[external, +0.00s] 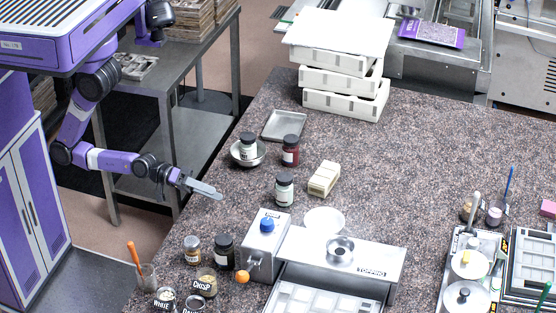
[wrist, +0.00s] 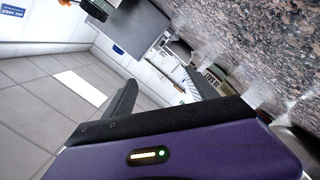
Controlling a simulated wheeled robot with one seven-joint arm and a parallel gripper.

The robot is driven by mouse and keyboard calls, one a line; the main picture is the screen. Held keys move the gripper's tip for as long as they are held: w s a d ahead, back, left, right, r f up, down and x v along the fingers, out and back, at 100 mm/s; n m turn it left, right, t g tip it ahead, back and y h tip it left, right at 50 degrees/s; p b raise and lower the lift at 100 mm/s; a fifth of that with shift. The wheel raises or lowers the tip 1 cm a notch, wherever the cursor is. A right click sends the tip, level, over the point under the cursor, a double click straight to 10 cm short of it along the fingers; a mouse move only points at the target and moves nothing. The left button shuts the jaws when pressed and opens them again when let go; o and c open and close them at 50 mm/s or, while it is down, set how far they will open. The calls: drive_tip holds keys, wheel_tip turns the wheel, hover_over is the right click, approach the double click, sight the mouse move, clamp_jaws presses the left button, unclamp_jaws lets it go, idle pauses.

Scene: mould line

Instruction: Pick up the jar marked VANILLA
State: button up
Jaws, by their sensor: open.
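No label reading VANILLA is legible. Several dark-lidded jars stand on the speckled counter in the external view. One jar (external: 248,147) sits in a round metal bowl (external: 257,160). A jar with dark red contents (external: 290,152) stands just right of it. A jar with a pale label (external: 284,191) stands nearer the middle, and a dark jar (external: 224,255) stands near the front. My gripper (external: 211,190) is at the counter's left edge, left of these jars and apart from them. In the wrist view my gripper (wrist: 162,88) has its fingers apart, with nothing between them.
Front-left jars are marked WHITE (external: 165,299) and CRISP (external: 205,283), beside a gold-coloured jar (external: 192,251). A metal machine marked TOPPING (external: 370,271) stands right of them. A cream block (external: 324,178) and stacked white trays (external: 345,103) stand farther back.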

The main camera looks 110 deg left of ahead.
drive_tip(key=w+d+r+n+h, duration=0.1)
drive_tip(key=w+d+n+h, duration=0.15)
drive_tip(key=w+n, duration=0.3)
drive_tip(key=n+g+h+p, duration=0.1)
drive_tip(key=n+g+h, duration=0.45)
drive_tip(key=n, duration=0.55)
approach(230, 262)
drive_tip(key=shift+w+a+r+g+y, duration=0.1)
drive_tip(key=shift+a+r+g+y, duration=0.15)
drive_tip(key=shift+r, duration=0.25)
drive_tip(key=shift+w+a+r+g+y, duration=0.1)
drive_tip(key=shift+a+r+g+y, duration=0.15)
drive_tip(key=shift+r, duration=0.25)
drive_tip(key=shift+s+d+f+n, duration=0.15)
drive_tip(key=shift+s+f+n, duration=0.15)
drive_tip(key=shift+n, duration=0.45)
drive_tip(key=shift+p+x, duration=0.6)
drive_tip(key=shift+x, duration=3.25)
drive_tip(key=shift+s+d, duration=0.1)
drive_tip(key=shift+d, duration=0.1)
drive_tip(key=shift+r, duration=0.1)
drive_tip(key=c, duration=1.4)
